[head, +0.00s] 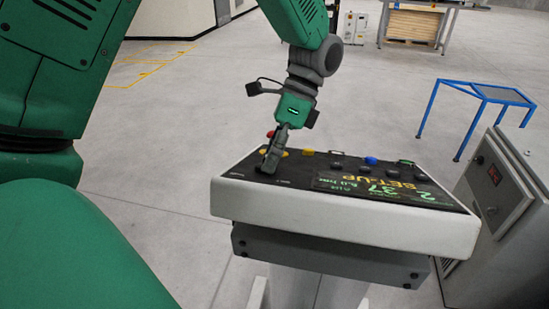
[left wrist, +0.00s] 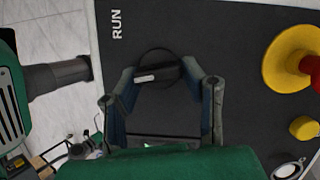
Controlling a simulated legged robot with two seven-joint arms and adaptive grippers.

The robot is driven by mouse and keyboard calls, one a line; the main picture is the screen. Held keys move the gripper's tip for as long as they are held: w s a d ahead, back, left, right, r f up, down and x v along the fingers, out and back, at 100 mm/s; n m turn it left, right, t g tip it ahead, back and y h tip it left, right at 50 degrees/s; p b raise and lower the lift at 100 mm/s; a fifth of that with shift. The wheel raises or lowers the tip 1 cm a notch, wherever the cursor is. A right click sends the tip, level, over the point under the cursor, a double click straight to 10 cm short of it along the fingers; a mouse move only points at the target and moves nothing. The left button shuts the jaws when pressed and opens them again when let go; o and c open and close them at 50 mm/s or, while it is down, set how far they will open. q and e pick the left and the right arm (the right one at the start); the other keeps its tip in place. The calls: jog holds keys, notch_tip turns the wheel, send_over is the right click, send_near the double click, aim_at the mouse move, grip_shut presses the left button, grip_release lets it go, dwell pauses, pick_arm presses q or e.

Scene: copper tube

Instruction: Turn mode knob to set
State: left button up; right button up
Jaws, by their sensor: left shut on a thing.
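The mode knob (left wrist: 166,72) is a dark round knob with a white mark on its left part in the left wrist view. The white word RUN (left wrist: 117,24) stands on the panel to its upper left, in sideways letters. My left gripper (left wrist: 160,82) has its two fingers on either side of the knob, closed on it. In the head view my left gripper (head: 269,163) points down at the left end of the control panel (head: 340,232) and hides the knob. No SET label is legible in the wrist view. My right gripper is not in view.
A red mushroom button (left wrist: 312,67) on a yellow ring (left wrist: 278,62) sits right of the knob, with a small yellow button (left wrist: 303,127) below. Other buttons, one blue (head: 371,161), line the panel. A grey cabinet (head: 500,215) stands at right, near a blue-framed table (head: 480,92).

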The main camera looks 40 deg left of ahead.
pick_arm(q)
jog(key=n, duration=0.2)
jog(key=n+h, duration=0.1)
jog(key=n, duration=0.1)
jog(key=n+g, duration=0.1)
jog(key=n, duration=0.1)
jog(key=shift+w+a, duration=0.1)
jog(key=shift+a, duration=0.15)
jog(key=shift+n+h, duration=0.3)
jog(key=o, duration=0.9)
jog(key=shift+o, duration=1.2)
jog(key=shift+s, duration=0.2)
jog(key=shift+a, duration=0.1)
